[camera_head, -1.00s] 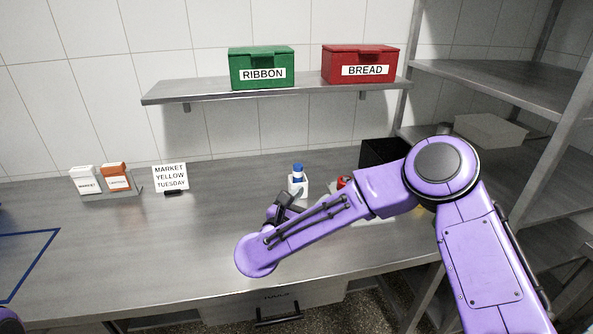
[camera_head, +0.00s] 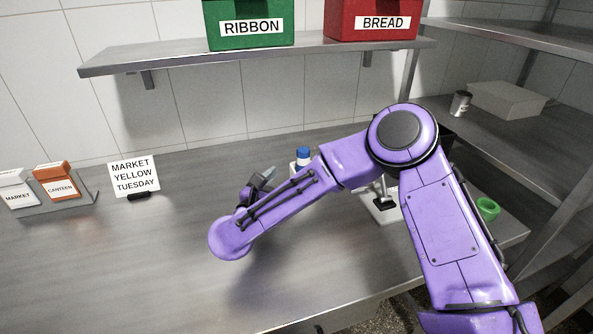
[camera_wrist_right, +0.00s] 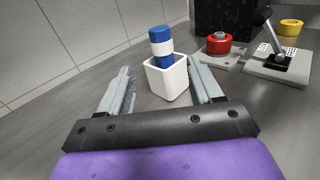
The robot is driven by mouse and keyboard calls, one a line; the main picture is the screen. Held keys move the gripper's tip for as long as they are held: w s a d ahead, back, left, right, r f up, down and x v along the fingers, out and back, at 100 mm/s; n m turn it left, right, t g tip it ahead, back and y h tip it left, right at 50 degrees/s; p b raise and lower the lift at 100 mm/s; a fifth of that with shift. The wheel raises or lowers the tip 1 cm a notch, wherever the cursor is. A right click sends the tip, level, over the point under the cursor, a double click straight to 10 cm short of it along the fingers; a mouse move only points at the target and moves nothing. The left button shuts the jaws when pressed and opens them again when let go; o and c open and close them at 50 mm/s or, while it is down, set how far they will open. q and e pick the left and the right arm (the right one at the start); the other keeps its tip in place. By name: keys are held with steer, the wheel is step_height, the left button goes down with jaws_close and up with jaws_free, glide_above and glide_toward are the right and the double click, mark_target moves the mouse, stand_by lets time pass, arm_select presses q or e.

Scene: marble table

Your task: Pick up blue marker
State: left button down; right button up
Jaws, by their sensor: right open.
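The blue marker (camera_wrist_right: 160,42) has a blue cap, a white band and a blue lower part. It stands upright in a small white square cup (camera_wrist_right: 167,78) on the metal table. In the head view the marker's cap (camera_head: 303,153) shows just behind my right forearm, and the cup is mostly hidden. My right gripper (camera_wrist_right: 166,84) is open, low over the table. Its two fingers point toward the cup, one on each side of it in the wrist view, with nothing held. In the head view the right gripper (camera_head: 262,180) is partly hidden by my arm. My left gripper is not seen.
Right of the cup are a red round object (camera_wrist_right: 218,44), a lever device (camera_wrist_right: 278,62), a yellow ring (camera_wrist_right: 290,27) and a dark box (camera_wrist_right: 225,15). A sign (camera_head: 134,174) and small cartons (camera_head: 55,180) stand at left. The table's left middle is clear.

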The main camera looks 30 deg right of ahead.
mark_target(301, 162)
steer(key=p+x, duration=0.3)
steer(key=x, duration=0.7)
steer(key=shift+d+p, duration=0.25)
steer(key=shift+p, duration=0.1)
steer(key=shift+w+d+f, duration=0.1)
steer(key=shift+d+f, duration=0.05)
steer(key=shift+d, duration=0.1)
steer(key=shift+a, duration=0.1)
steer(key=c, duration=1.1)
